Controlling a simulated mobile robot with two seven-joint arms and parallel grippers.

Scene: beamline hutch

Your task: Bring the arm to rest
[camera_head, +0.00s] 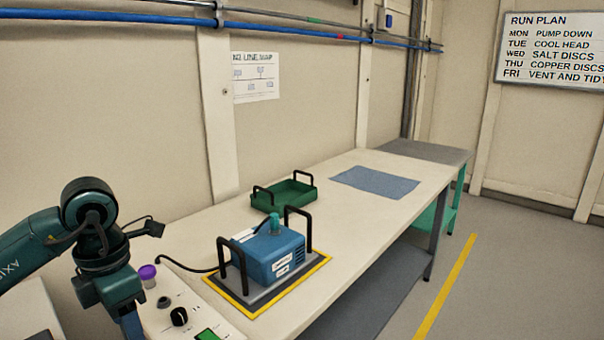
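My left arm comes in from the left edge. Its gripper (128,318) points down at the lower left, beside a cream control panel (160,318). The fingertips run toward the bottom edge of the picture, so I cannot tell whether they are open or shut. No held object shows. My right arm and gripper are not in view.
A blue pump-like box (272,256) with black handles sits on a yellow-bordered mat (322,262) on the long bench (215,232). Behind it are a green tray (285,195) and a blue cloth (375,182). The panel carries a purple-topped part (147,272) and a black knob (179,316).

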